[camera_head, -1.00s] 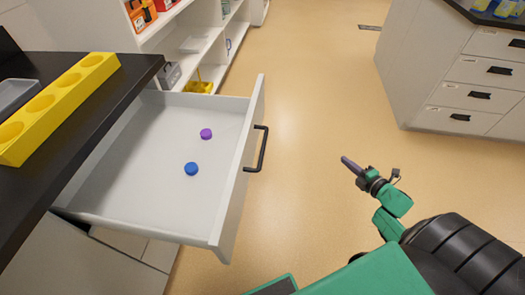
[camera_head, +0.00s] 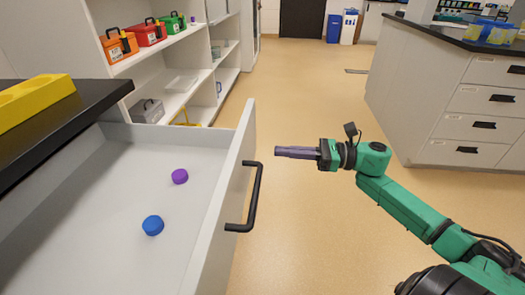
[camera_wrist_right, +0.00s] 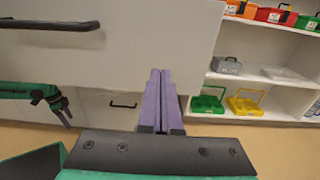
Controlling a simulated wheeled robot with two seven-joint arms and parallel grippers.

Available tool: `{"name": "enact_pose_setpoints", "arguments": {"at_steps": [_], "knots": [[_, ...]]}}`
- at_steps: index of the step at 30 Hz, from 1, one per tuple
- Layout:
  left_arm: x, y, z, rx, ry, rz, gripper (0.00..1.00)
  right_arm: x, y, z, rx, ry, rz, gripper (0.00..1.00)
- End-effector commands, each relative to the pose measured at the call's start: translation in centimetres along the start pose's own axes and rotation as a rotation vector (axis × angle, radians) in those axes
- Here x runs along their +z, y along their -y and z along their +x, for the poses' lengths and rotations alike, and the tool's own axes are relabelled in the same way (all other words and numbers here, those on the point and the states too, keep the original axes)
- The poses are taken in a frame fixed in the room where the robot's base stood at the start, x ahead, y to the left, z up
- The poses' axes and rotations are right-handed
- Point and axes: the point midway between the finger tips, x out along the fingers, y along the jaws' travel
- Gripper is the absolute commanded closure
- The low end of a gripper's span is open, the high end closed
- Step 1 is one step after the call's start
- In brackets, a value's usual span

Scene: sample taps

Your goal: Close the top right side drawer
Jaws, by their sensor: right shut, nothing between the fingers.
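The open drawer (camera_head: 95,190) juts out from under the black counter on the left in the head view. Its white front panel (camera_head: 222,205) carries a black bar handle (camera_head: 248,200) on the outer face. A purple cap (camera_head: 180,176) and a blue cap (camera_head: 153,225) lie inside. My right gripper (camera_head: 280,152) is shut and empty, to the right of the drawer front with a gap of floor between. In the right wrist view its purple fingers (camera_wrist_right: 158,98) are together and point at the white drawer front (camera_wrist_right: 135,45); the handle (camera_wrist_right: 50,25) is at upper left.
A yellow rack (camera_head: 35,100) stands on the black counter (camera_head: 60,130). White shelves (camera_head: 180,85) with toolboxes and baskets stand behind the drawer. Another drawer cabinet (camera_head: 410,95) is at the right. The floor between is clear.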

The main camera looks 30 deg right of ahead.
Motion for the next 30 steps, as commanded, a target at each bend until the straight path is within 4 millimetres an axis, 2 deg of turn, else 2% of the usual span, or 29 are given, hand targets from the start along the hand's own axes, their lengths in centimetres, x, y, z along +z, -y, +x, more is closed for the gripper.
{"name": "enact_pose_setpoints", "arguments": {"at_steps": [3, 9, 25, 30], "knots": [[-0.2, -0.1, -0.3, 0.002, -0.002, 0.001, 0.21, 0.1, 0.0, 2.5, 0.003, 0.001, -0.003, 1.00], [-0.5, -0.2, -0.9, 0.003, -0.004, 0.003, 0.21, 0.0, 0.0, 5.1, 0.001, 0.001, -0.001, 1.00], [-0.1, -0.2, -0.8, 0.006, 0.005, 0.003, 0.21, -0.1, 0.0, 5.8, -0.001, 0.001, 0.000, 1.00], [-0.8, -0.6, -3.0, 0.015, -0.011, 0.005, 0.21, -0.2, 0.0, 7.3, 0.000, 0.003, -0.002, 1.00]]}}
